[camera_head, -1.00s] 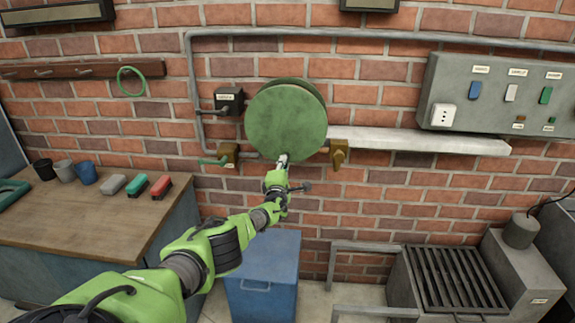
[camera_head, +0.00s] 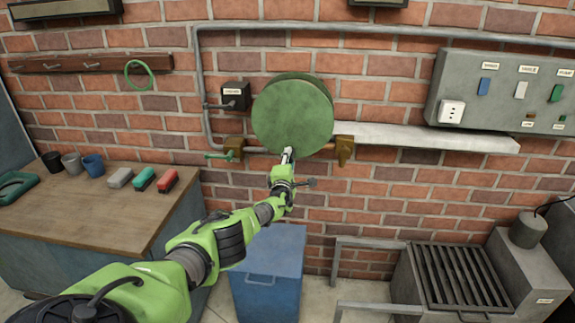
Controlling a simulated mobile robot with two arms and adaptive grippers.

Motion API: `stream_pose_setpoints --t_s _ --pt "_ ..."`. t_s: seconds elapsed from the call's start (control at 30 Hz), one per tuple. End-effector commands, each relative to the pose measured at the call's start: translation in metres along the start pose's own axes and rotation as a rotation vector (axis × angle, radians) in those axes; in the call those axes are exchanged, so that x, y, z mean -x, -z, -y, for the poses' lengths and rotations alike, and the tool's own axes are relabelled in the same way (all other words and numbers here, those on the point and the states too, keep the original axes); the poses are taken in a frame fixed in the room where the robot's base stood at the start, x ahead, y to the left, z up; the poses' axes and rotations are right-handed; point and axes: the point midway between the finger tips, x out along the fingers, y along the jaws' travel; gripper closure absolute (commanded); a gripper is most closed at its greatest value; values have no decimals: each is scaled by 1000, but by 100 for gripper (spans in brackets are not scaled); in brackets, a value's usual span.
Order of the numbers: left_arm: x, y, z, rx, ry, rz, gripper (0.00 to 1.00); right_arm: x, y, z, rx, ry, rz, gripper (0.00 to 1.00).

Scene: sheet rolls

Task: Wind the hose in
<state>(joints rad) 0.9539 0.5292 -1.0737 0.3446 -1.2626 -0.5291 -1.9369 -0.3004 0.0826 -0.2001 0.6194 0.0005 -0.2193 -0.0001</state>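A round green hose reel (camera_head: 292,112) is mounted on the brick wall in the middle of the head view. My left gripper (camera_head: 288,152) is at the lower edge of the reel's disc, seemingly at or just in front of it. Its fingers are small here and partly merge with the reel, so I cannot tell whether they hold a handle. No run of hose shows clearly; a short green piece (camera_head: 217,156) sticks out left of the left brass fitting (camera_head: 234,148). My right gripper is not in view.
A white shelf (camera_head: 425,137) and a brass fitting (camera_head: 345,150) are right of the reel. A grey switch panel (camera_head: 505,107) is further right. A blue bin (camera_head: 268,275) stands below my arm, a workbench (camera_head: 95,215) at left, a grated unit (camera_head: 458,277) at right.

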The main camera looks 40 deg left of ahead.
Motion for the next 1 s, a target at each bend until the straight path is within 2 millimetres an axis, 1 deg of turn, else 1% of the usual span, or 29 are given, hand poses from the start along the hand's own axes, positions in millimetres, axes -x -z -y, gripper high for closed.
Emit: stream_pose_setpoints --t_s 0.2,0.3,0.43,0.53,0.77,1.0 --pt "10 0 10 5 11 2 68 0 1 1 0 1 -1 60" --pt "16 -1 11 7 13 3 68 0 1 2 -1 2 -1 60" --pt "25 0 7 4 8 2 68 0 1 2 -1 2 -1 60" --pt "30 1 -1 1 0 1 68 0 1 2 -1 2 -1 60" --pt "57 1 0 -1 0 2 68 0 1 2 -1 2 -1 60" --pt "90 1 0 -2 0 1 68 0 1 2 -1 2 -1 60"
